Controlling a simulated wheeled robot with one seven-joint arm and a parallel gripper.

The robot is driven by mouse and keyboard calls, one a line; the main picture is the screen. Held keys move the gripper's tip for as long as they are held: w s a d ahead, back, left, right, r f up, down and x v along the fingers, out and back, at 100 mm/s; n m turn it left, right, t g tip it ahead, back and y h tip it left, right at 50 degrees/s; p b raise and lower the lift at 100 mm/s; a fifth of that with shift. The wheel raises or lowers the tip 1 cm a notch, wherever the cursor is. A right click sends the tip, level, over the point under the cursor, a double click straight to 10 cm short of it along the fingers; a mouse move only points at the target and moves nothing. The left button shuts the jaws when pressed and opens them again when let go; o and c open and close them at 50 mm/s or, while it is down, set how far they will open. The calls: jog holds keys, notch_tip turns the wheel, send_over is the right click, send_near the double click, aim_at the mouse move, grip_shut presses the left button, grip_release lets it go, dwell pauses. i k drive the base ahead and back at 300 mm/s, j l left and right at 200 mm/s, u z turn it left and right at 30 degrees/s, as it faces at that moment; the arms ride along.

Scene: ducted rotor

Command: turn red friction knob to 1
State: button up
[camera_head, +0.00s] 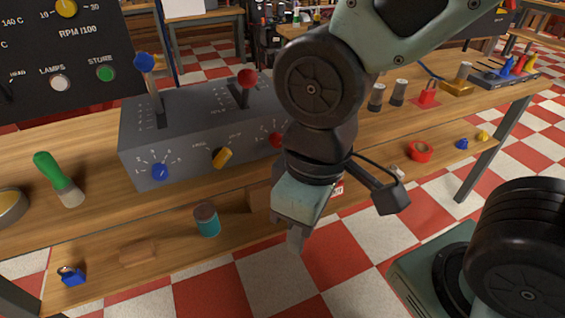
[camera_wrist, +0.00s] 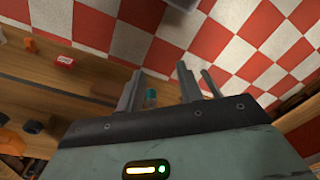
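The red friction knob (camera_head: 277,139) is at the right of the front face of a grey control box (camera_head: 190,115), with dial marks around it. My arm hides part of the knob and its scale, so its setting cannot be read. My gripper (camera_head: 297,238) hangs below and to the right of the knob, in front of the bench, apart from the box. In the wrist view my gripper (camera_wrist: 159,72) has its fingers apart, and I see nothing held between them. The red knob cannot be made out in the wrist view.
A teal can (camera_head: 207,220) stands on the lower shelf. A green-handled brush (camera_head: 58,180) lies at left on the bench.

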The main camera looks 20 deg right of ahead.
aim_at(274, 139)
jog(key=k+j+z, duration=0.1)
jog(key=j+z, duration=0.3)
jog(key=k+j+z, duration=0.15)
jog(key=j+z, duration=0.2)
jog(key=k+j+z, duration=0.2)
jog(key=z, duration=0.2)
